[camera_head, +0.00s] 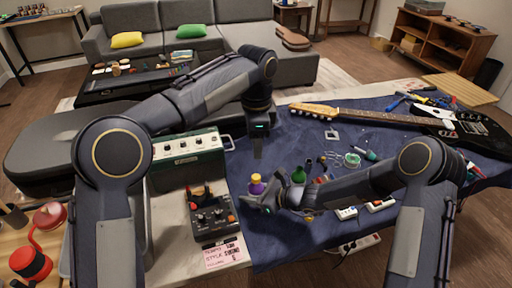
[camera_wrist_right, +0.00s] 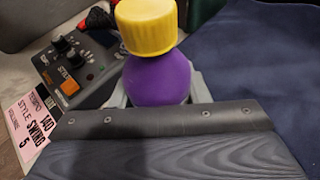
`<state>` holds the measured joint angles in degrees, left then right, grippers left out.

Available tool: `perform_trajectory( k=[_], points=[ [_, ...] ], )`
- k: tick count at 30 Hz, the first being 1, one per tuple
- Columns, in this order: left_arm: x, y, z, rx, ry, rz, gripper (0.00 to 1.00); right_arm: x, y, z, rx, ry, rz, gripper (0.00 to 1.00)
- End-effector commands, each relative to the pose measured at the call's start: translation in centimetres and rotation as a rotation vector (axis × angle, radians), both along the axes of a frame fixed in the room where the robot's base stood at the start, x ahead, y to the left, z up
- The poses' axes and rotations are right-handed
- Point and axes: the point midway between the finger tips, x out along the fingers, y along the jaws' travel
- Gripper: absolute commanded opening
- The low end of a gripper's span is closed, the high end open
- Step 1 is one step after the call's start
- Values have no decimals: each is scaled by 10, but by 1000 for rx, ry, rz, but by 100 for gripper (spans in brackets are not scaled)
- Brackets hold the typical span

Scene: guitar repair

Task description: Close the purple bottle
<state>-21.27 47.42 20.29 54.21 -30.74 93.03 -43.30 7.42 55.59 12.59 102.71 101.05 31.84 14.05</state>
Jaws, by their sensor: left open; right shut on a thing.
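The purple bottle (camera_head: 256,189) stands upright at the left edge of the blue cloth. A yellow cap (camera_head: 255,178) is at its top. In the right wrist view the cap (camera_wrist_right: 147,25) sits over the purple body (camera_wrist_right: 158,80), a little to the left of its middle; I cannot tell whether it is tight. My right gripper (camera_head: 258,203) is shut on the bottle, its fingers on either side of the body, partly hidden in the wrist view. My left gripper (camera_head: 257,147) points down, open and empty, above and apart from the cap.
A green bottle (camera_head: 298,175) stands just right of my right gripper. A black pedal box (camera_head: 212,217) is to the left, with a green amplifier (camera_head: 188,155) behind it. A guitar (camera_head: 455,125) lies at the back right. Small tools lie between. Bare blue cloth (camera_head: 285,240) is in front.

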Motion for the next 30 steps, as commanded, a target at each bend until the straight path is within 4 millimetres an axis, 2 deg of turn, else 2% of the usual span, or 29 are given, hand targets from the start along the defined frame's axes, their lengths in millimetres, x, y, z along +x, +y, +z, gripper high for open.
perform_trajectory(
  k=[5,6,11,22,30],
  points=[
    [0,0,0,0,0,0,48,0,0,0,1,0,0,0],
    [0,0,0,0,0,0,48,0,0,0,1,0,0,44],
    [0,0,0,0,0,0,48,0,0,0,1,0,0,65],
    [0,0,-1,0,0,0,48,-2,-6,3,-1,-2,-1,67],
    [0,0,-2,0,0,0,48,-20,-43,20,-1,-3,-4,67]
  ],
)
